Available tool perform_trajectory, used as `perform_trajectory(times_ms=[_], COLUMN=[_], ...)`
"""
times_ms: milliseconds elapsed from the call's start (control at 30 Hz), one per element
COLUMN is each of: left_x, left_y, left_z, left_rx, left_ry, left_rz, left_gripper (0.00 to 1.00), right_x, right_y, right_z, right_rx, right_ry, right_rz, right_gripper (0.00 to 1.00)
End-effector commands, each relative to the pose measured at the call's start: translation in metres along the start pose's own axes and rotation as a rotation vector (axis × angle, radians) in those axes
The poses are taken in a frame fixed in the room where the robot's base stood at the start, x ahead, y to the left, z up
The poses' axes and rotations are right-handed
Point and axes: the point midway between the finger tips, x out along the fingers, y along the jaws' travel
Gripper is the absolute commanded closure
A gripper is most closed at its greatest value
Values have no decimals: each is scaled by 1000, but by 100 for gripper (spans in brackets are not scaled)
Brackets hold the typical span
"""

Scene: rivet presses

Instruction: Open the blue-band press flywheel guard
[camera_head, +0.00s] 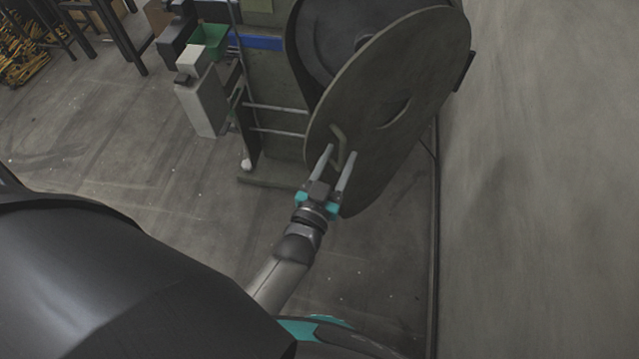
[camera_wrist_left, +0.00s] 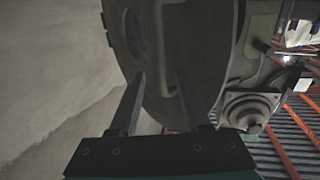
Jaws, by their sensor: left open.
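The flywheel guard (camera_head: 400,100) is a large grey-green rounded plate on the press with the blue band (camera_head: 257,42). It stands at an angle to the dark flywheel (camera_head: 325,45), part of which shows behind its upper left edge. A thin bent handle (camera_head: 339,147) is on the guard's lower left face. My left gripper (camera_head: 338,157) is open, with its fingertips at either side of the handle. In the left wrist view the guard (camera_wrist_left: 190,45) fills the middle, in front of the open fingers; I cannot tell whether they touch the handle. My right gripper is out of view.
A plain grey wall (camera_head: 550,180) rises close to the right of the guard. The concrete floor (camera_head: 110,150) at the left is clear.

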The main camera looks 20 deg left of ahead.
Motion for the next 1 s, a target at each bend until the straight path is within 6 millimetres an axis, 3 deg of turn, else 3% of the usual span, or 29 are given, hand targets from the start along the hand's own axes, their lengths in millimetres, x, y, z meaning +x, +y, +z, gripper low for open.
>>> perform_trajectory(times_ms=[500, 700, 1000], left_x=[-101, -120, -123], left_y=[0, 0, 0], left_z=[0, 0, -1], left_rx=[0, 0, 0], left_ry=[-2, 2, 2], left_rz=[1, 1, 1], left_gripper=[53, 53, 53], right_x=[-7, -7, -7], right_y=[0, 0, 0], right_z=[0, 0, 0], right_rx=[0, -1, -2], right_ry=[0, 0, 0], right_rz=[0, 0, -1], right_gripper=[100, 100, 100])
